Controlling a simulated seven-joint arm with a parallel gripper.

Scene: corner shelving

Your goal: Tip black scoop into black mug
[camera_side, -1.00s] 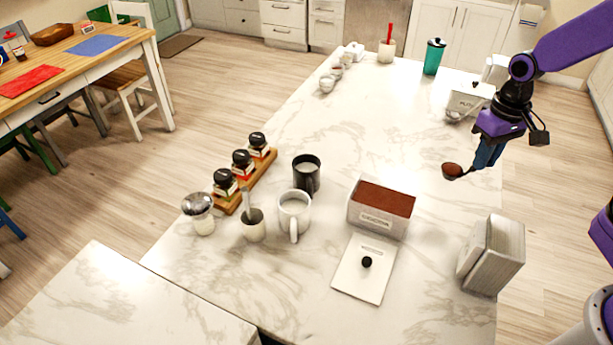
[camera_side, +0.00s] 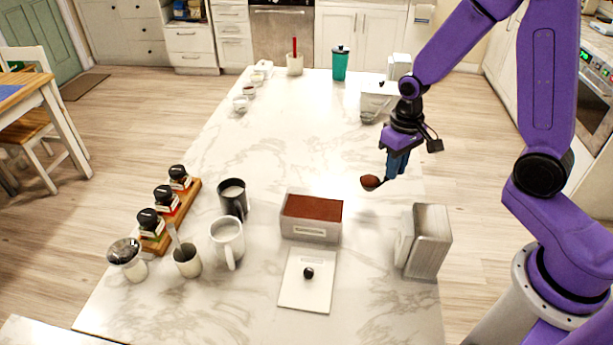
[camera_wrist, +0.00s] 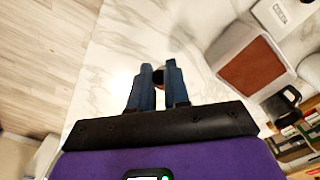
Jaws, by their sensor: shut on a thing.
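My gripper (camera_side: 398,165) is shut on the handle of a black scoop (camera_side: 371,182) and holds it above the marble counter. The scoop's bowl points left and is filled with brown powder; it shows partly between the fingers in the wrist view (camera_wrist: 158,76). The black mug (camera_side: 233,200) stands upright on the counter, left of the scoop and well apart from it. It holds a pale liquid or shows a pale inside. The mug also shows at the right of the wrist view (camera_wrist: 282,103).
An open white box of brown powder (camera_side: 311,217) stands between scoop and mug, its lid (camera_side: 306,281) in front. A napkin holder (camera_side: 427,241) stands right.

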